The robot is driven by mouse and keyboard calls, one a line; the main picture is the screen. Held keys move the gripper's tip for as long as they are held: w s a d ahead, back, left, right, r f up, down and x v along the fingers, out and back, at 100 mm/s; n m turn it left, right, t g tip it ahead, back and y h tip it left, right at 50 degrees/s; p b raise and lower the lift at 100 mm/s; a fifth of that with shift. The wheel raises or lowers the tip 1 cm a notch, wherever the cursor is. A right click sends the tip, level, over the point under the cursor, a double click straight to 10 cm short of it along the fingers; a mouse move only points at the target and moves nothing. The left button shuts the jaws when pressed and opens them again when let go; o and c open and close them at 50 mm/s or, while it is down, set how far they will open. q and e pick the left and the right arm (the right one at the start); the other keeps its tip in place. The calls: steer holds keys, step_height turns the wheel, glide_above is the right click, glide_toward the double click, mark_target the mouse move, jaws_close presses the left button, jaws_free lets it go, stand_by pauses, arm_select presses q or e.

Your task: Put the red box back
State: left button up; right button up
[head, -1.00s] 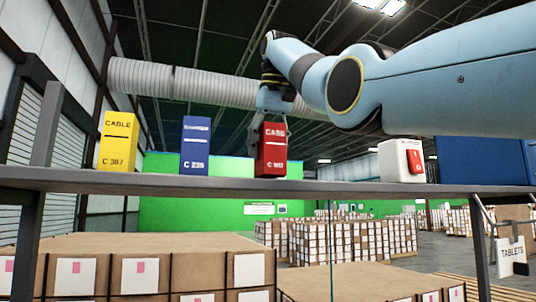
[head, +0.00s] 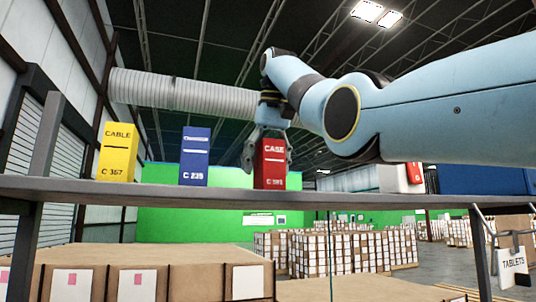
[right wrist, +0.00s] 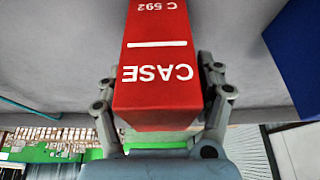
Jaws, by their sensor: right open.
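The red box (head: 270,170), marked CASE, stands on the grey shelf (head: 200,197), to the right of a blue box (head: 195,158) and a yellow box (head: 117,157). My right gripper (head: 268,152) reaches it from above, with one finger on each side of its upper part. In the right wrist view the red box (right wrist: 155,60) lies between the spread fingers of the gripper (right wrist: 160,100). The gripper is open; whether a finger touches the box I cannot tell. My left gripper is not in view.
A blue surface (head: 480,181) is farther right. Gaps separate the boxes on the shelf.

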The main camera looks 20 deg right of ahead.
steer(key=shift+s+r+b, duration=0.1)
steer(key=shift+r+b, duration=0.45)
steer(key=shift+r, duration=0.05)
steer(key=shift+s+r+b, duration=0.3)
steer(key=shift+r+b, duration=0.2)
steer(key=shift+r, duration=0.05)
steer(key=p+v, duration=0.2)
steer(key=v, duration=0.7)
steer(key=shift+s+d+r, duration=0.1)
steer(key=shift+s+r, duration=0.05)
steer(key=shift+r, duration=0.2)
